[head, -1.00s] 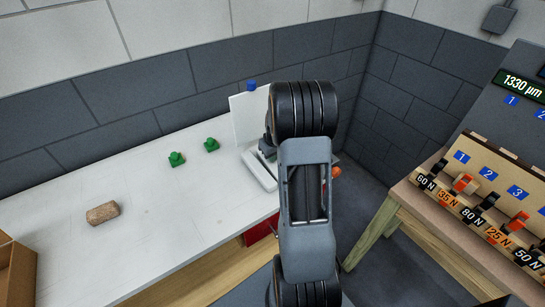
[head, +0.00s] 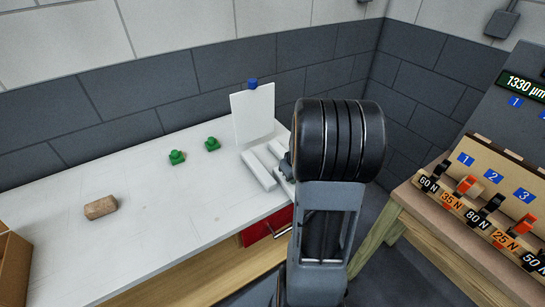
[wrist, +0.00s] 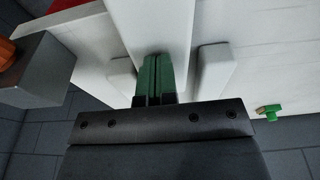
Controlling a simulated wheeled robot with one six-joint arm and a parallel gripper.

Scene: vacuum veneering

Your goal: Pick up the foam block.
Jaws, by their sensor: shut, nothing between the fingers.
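My gripper (wrist: 158,62) is shut, its two green fingertips together with nothing between them. In the wrist view the fingertips lie over a long white piece (wrist: 150,22), and I cannot tell whether they touch it. Shorter white pieces (wrist: 212,65) stand on either side. In the head view white block-like pieces (head: 258,170) lie on the bench before an upright white panel (head: 252,115). I cannot tell for sure which is the foam block. A brown, cork-like block (head: 101,207) lies at the left. My arm hides my gripper in the head view.
Two green pieces (head: 177,157) stand on the white bench (head: 150,225), whose middle is clear. A cardboard box (head: 12,262) is at the left edge. A red drawer (head: 266,226) is below the bench. A wooden rack of clamps (head: 490,210) stands at the right.

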